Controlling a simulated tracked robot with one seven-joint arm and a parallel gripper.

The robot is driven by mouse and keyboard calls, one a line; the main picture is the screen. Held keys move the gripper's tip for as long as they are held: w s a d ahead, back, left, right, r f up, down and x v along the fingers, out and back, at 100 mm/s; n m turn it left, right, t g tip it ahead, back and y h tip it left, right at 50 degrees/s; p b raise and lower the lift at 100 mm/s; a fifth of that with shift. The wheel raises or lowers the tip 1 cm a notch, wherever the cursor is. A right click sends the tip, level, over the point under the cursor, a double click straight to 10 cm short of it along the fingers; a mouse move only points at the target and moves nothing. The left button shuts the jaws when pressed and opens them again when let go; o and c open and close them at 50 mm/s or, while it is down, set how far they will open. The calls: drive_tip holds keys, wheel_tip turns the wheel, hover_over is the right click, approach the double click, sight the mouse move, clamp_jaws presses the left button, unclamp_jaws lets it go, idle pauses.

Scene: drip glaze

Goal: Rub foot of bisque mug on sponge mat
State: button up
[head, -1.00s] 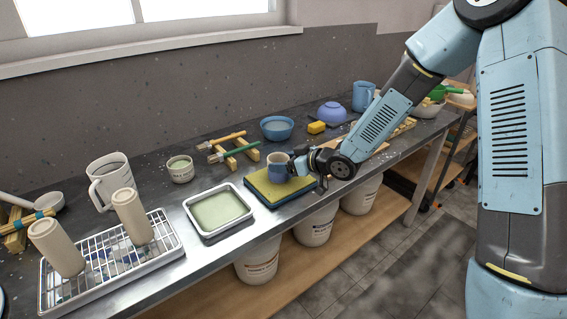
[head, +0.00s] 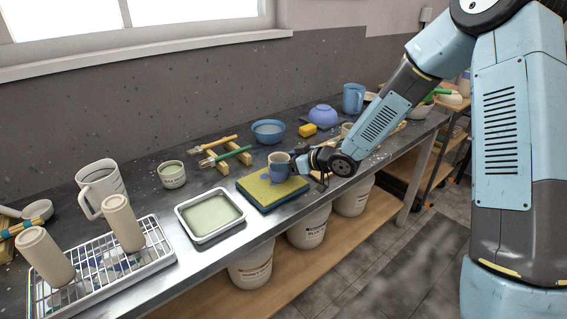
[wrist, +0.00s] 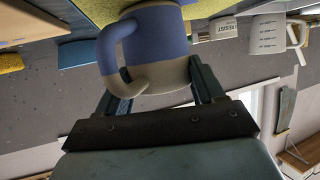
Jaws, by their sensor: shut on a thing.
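The bisque mug (head: 279,170) is upright, with a blue lower body and a bare beige band at the rim. It stands at the right part of the sponge mat (head: 252,188), which has a yellow-green top and a dark blue base. Its foot appears to touch the mat, though the exact contact is hidden. My gripper (head: 294,164) comes from the right and is shut on the mug. In the upside-down wrist view the fingers (wrist: 160,88) flank the mug (wrist: 160,40), its handle to the left. The mat (wrist: 205,8) shows at the top edge.
A glaze tray (head: 211,215) stands just left of the mat. A wire rack (head: 150,262) with two beige cylinders is at the front left. Brushes on a wooden rest (head: 215,160), a blue bowl (head: 268,131) and a yellow sponge (head: 307,130) lie behind. Buckets (head: 250,270) stand below.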

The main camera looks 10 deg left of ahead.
drive_tip(key=shift+w+d, duration=0.2)
drive_tip(key=shift+w, duration=0.05)
drive_tip(key=shift+r, duration=0.1)
wheel_tip(320, 180, up, 7)
idle(0.7)
idle(0.6)
